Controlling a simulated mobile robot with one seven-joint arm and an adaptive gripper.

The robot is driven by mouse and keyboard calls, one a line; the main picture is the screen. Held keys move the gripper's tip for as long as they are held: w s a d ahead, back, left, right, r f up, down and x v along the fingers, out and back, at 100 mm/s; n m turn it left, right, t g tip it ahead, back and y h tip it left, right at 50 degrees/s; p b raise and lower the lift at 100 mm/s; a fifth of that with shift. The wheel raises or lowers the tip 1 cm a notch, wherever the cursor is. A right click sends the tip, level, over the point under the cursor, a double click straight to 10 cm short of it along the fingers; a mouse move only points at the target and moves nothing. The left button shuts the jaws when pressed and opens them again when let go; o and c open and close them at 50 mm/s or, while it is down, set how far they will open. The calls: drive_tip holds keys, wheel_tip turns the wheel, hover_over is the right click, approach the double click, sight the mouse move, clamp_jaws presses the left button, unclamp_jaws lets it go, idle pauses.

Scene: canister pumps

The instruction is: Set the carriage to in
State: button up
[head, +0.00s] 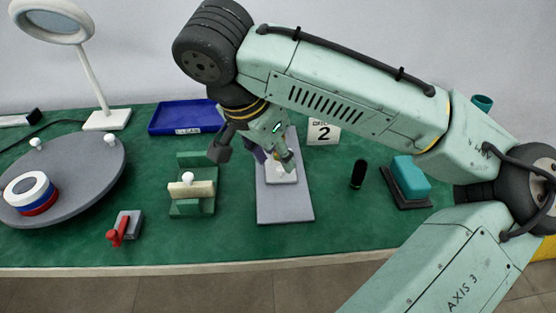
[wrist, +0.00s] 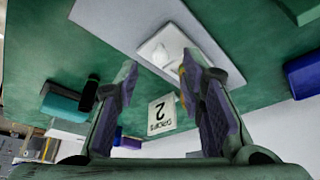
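A grey slab (head: 285,208) lies on the green table with a white plate (head: 282,175) on it; the plate looks like the carriage, though I cannot be sure. In the wrist view the plate (wrist: 150,48) carries a small white knob (wrist: 166,52), and the slab (wrist: 120,22) shows beside it. My gripper (head: 272,158) points down over the plate and partly hides it in the head view. In the wrist view my gripper (wrist: 158,76) has its two fingers wide apart, with nothing between the pads. The knob is just beyond the fingertips, apparently untouched.
A green fixture with a cream block (head: 192,190) stands left of the slab. A red-handled device (head: 118,232) and a round grey turntable (head: 85,165) are farther left. A blue tray (head: 185,116) and number 2 card (head: 323,132) stand behind. A black cylinder (head: 358,174) and teal block (head: 411,176) are right.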

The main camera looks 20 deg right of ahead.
drive_tip(key=shift+x, duration=1.3)
drive_tip(key=shift+c, duration=0.3)
clamp_jaws()
